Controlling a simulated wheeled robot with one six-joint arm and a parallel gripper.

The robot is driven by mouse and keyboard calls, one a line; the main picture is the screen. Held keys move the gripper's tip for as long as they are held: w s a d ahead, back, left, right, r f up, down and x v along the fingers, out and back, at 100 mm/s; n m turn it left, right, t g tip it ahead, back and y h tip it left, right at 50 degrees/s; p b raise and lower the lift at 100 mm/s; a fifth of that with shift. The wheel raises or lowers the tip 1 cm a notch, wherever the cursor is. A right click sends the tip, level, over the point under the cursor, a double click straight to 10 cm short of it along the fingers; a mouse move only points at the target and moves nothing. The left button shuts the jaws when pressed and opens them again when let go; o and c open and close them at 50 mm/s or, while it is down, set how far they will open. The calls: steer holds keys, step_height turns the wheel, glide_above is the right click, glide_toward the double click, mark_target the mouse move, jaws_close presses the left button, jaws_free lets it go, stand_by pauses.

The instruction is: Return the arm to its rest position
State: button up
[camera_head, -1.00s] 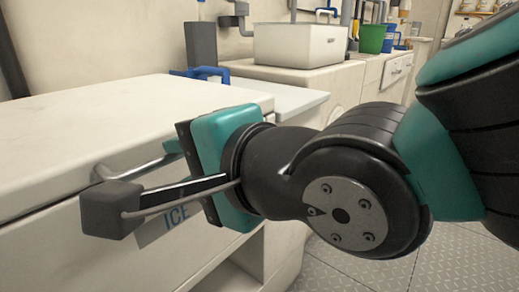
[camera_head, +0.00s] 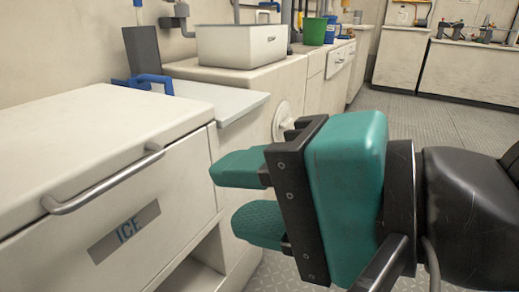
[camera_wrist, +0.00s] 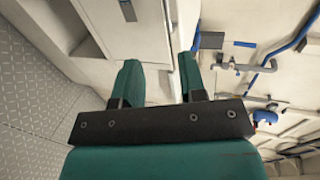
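My gripper (camera_head: 246,196) is teal with a dark mounting plate. In the head view it stands in front of the cabinets, to the right of the white ice chest (camera_head: 90,140). Its two fingers are apart with nothing between them. The wrist view also shows my gripper (camera_wrist: 160,80) with a gap between the fingers and cabinet surfaces beyond. The chest lid is down, and its metal handle (camera_head: 105,183) is clear of the fingers. Most of my arm lies outside the head view at the right.
A white box (camera_head: 240,46) and a green bucket (camera_head: 315,31) stand on the cabinets behind. A round white fitting (camera_head: 283,120) is on the cabinet side, close behind my gripper. The metal floor (camera_head: 440,125) is open at the right. Benches line the far wall.

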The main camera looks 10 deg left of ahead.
steer(key=shift+s+d, duration=0.2)
steer(key=w+d+f+n+g+h+p, duration=0.25)
steer(key=d+n+h, duration=0.25)
steer(key=d, duration=0.4)
steer(key=w+d+f+n+g+h+p, duration=0.1)
steer(key=d+f+n+g+h+p, duration=0.2)
steer(key=d+n, duration=0.5)
step_height(320, 180, up, 37)
steer(key=d+m+h+p, duration=0.1)
steer(key=d+p, duration=0.1)
steer(key=p, duration=3.4)
steer(key=shift+s+f+m+p, duration=0.15)
steer(key=shift+s+m+p, duration=0.15)
steer(key=shift+s+m, duration=0.1)
